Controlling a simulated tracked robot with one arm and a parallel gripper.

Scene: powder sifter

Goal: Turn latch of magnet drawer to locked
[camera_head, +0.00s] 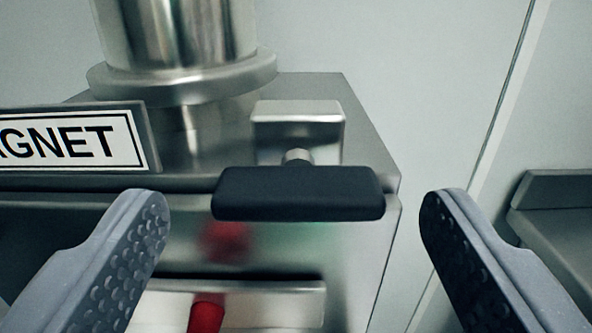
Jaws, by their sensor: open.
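The latch has a black bar handle (298,194) lying level, mounted on a short shaft in front of a square steel block (298,130) near the top edge of the steel magnet housing (360,250). My gripper (292,225) is open, with one grey finger on each side of the handle. Neither finger appears to touch it. The left finger is a short way left of the handle's left end, and the right finger is right of its right end. The drawer front (230,302) shows below, partly cut off by the frame.
A sign reading "GNET" (75,140), cut off at the left, stands on the housing. A steel flanged pipe (185,75) rises behind it. A red knob or handle (207,313) sticks out below. A steel ledge (555,215) is at the right, by a pale wall.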

